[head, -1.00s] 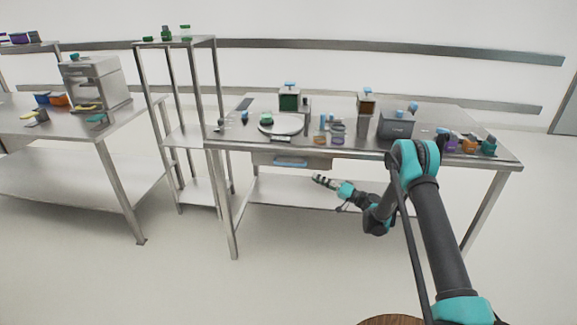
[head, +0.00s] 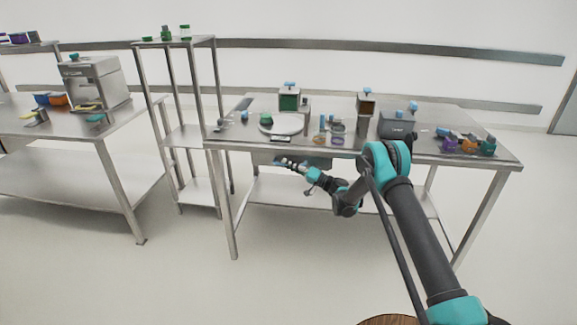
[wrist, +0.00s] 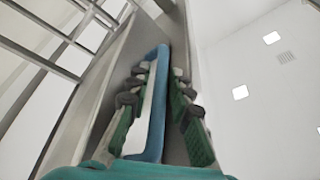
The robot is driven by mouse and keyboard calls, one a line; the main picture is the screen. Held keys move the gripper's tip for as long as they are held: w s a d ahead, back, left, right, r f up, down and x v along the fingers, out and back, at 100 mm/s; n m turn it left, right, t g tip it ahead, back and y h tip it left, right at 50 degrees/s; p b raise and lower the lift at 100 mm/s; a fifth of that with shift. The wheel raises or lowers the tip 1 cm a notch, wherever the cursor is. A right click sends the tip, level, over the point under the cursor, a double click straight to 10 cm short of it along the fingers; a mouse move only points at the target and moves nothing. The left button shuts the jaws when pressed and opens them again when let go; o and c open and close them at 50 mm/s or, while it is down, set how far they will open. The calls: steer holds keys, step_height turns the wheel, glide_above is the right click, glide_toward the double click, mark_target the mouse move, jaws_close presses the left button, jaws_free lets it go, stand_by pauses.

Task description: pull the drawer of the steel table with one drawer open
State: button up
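The steel table (head: 232,146) stands at the centre of the head view. Its grey drawer (head: 258,158) hangs under the left part of the top and looks shut. In the head view the drawer's blue handle is mostly hidden by my gripper (head: 284,163), which is at the drawer front. In the wrist view the blue handle (wrist: 160,85) runs lengthwise between the two green and black fingers of my gripper (wrist: 156,110). The fingers are apart, one on each side of the handle. I see no clear grip on it.
The tabletop holds a round white plate (head: 284,124), a grey box (head: 397,124) and several small containers. A tall narrow rack (head: 187,128) stands left of the table. A lower shelf (head: 290,192) lies under the drawer.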

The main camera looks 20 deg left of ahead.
steer(key=shift+c, duration=0.4)
jaws_close()
